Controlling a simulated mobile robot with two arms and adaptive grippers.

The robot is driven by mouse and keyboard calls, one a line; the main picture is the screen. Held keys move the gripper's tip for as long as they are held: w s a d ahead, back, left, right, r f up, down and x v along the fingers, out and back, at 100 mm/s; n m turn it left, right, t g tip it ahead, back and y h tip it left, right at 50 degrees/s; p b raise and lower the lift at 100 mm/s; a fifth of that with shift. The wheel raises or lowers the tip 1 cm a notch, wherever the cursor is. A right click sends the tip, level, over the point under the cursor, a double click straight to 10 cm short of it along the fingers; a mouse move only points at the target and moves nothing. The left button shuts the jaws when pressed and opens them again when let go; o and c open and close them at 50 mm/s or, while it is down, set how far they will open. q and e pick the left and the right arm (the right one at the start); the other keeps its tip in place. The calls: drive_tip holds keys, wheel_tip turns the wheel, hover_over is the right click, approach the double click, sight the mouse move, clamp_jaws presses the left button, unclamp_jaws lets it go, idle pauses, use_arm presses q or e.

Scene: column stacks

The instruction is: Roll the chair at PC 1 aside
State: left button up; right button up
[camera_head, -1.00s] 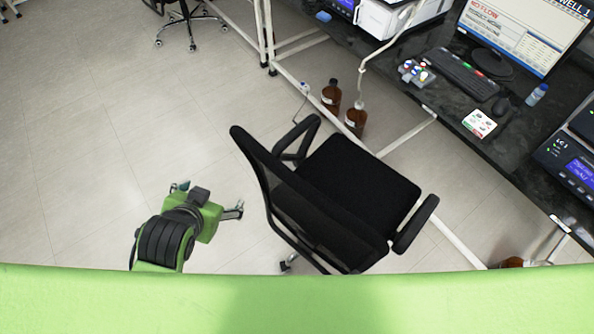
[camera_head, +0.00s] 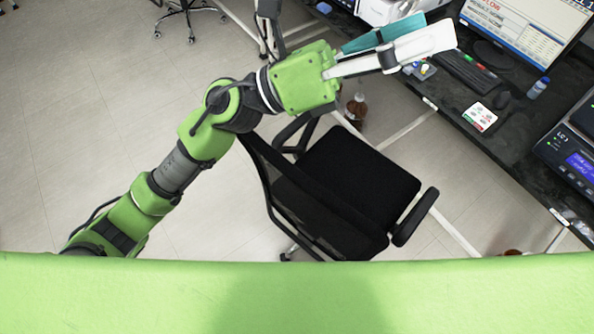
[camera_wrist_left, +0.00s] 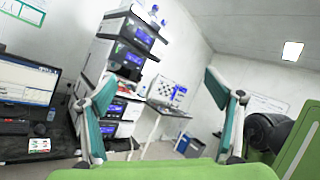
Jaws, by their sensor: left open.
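The black office chair (camera_head: 360,180) stands in front of the bench in the head view, with its mesh back toward the lower left and its seat toward the bench. My left gripper (camera_head: 432,30) is raised high, beyond the chair's seat in the picture and in front of the bench and monitor. My left arm covers the upper corner of the chair back. In the left wrist view, the open fingers (camera_wrist_left: 158,80) also show empty. My right gripper does not show.
The bench (camera_head: 520,145) carries a monitor (camera_head: 530,30), a keyboard (camera_head: 468,75) and instruments. A brown bottle (camera_head: 355,110) stands on the floor beyond the chair. Another chair (camera_head: 188,15) is at the far left. The floor (camera_head: 70,130) on the left is clear.

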use_arm(q)
drive_tip(key=s+d+f+m+g+y, duration=0.3)
drive_tip(key=s+f+m+g, duration=0.1)
drive_tip(key=m+g, duration=0.15)
drive_tip(key=m+t+y, duration=0.4)
drive_tip(key=m+y, duration=0.6)
drive_tip(key=y, duration=1)
hover_over(267, 148)
wheel_tip(267, 148, down, 21)
wheel_tip(267, 148, down, 7)
drive_tip(key=b, duration=0.2)
drive_tip(key=shift+f+b, duration=0.2)
drive_tip(key=shift+b, duration=0.15)
wheel_tip(267, 148, down, 5)
drive_tip(key=b, duration=0.6)
drive_tip(key=shift+w+f+b, duration=0.1)
drive_tip(key=shift+b, duration=0.2)
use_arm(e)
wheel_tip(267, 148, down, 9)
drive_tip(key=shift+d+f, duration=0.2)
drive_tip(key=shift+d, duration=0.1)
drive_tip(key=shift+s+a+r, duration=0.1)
